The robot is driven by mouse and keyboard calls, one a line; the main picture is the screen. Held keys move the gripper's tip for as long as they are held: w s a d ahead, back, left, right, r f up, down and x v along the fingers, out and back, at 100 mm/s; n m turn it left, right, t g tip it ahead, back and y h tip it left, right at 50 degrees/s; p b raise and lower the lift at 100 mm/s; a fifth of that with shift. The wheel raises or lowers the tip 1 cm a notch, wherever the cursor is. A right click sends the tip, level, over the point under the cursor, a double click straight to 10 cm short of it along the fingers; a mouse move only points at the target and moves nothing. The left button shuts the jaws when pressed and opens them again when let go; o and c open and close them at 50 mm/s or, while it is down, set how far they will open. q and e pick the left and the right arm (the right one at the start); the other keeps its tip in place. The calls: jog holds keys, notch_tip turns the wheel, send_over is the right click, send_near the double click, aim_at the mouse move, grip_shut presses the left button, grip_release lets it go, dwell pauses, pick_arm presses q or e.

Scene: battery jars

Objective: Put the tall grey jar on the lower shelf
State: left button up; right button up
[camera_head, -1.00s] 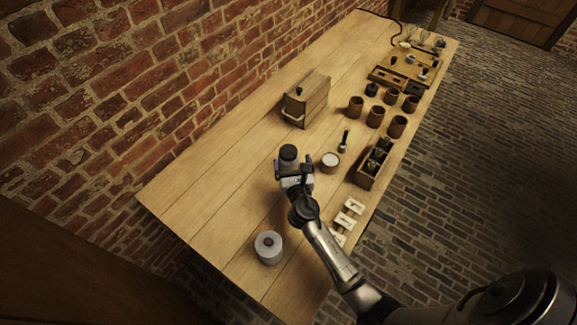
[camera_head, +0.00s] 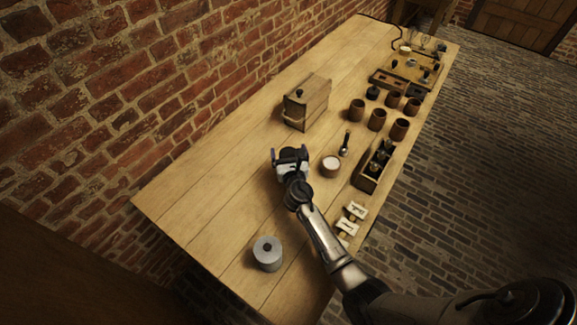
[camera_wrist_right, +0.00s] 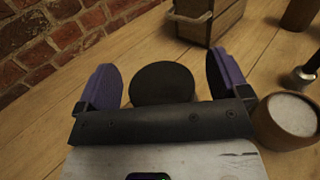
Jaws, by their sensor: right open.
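The grey jar's round black lid (camera_wrist_right: 161,82) shows between the fingers in the right wrist view. My right gripper (camera_head: 289,153) is open, with one purple-padded finger on each side of the jar. In the right wrist view a gap shows between the lid and each finger of the gripper (camera_wrist_right: 163,80). My left gripper is not in view. No lower shelf can be made out.
A wooden box (camera_head: 307,102) stands behind the jar. A white-filled cup (camera_head: 331,166) is close on the right, with a small tool (camera_head: 345,144) beyond. A grey cylinder (camera_head: 267,254) stands near the table's front end.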

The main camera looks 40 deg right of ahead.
jog(key=c, duration=1.6)
jog(key=shift+o, duration=0.2)
jog(key=shift+r, duration=0.15)
jog(key=shift+r+p, duration=0.6)
jog(key=r+p, duration=0.2)
jog(key=r, duration=0.1)
jog(key=shift+s+d+r+p, duration=0.2)
jog(key=shift+r+p, duration=0.05)
jog(key=shift+p, duration=0.05)
jog(key=s+d+r+p, duration=0.4)
jog(key=s+d+r, duration=0.2)
jog(key=s+d, duration=0.1)
jog(key=shift+s+p, duration=0.35)
jog(key=shift+s, duration=0.4)
